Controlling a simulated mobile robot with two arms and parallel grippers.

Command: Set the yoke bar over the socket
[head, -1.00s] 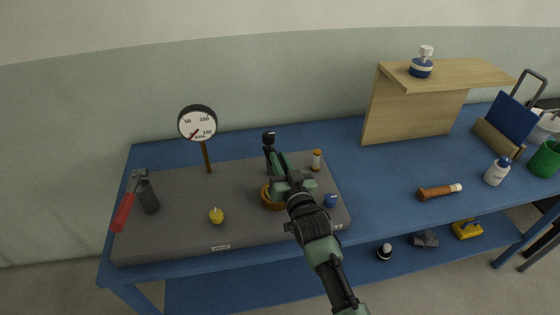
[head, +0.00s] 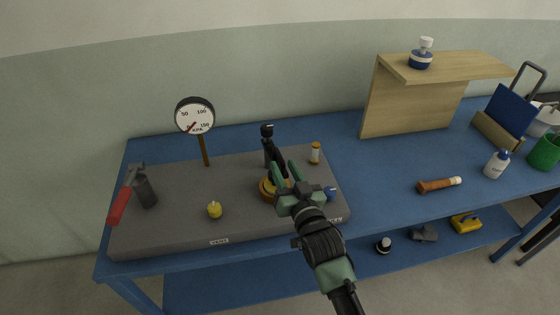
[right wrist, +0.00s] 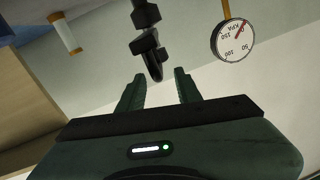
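A dark bar with a black knob at its top, which looks like the yoke bar (head: 269,147), stands over the brass ring of the socket (head: 266,190) on the grey board. My right gripper (head: 281,163) is just in front of it, with its green fingers spread. In the right wrist view the black bar (right wrist: 150,45) hangs between and beyond the open fingertips (right wrist: 158,80), with gaps on both sides. The arm and gripper hide part of the socket, so I cannot tell how the bar sits on it. My left gripper is not in view.
The grey board (head: 175,225) also bears a gauge (head: 195,116) on a post, a red-handled tool (head: 122,200), a yellow knob (head: 214,210), a blue knob (head: 330,194) and a small amber-capped cylinder (head: 315,153). A wooden shelf (head: 410,105) stands at right.

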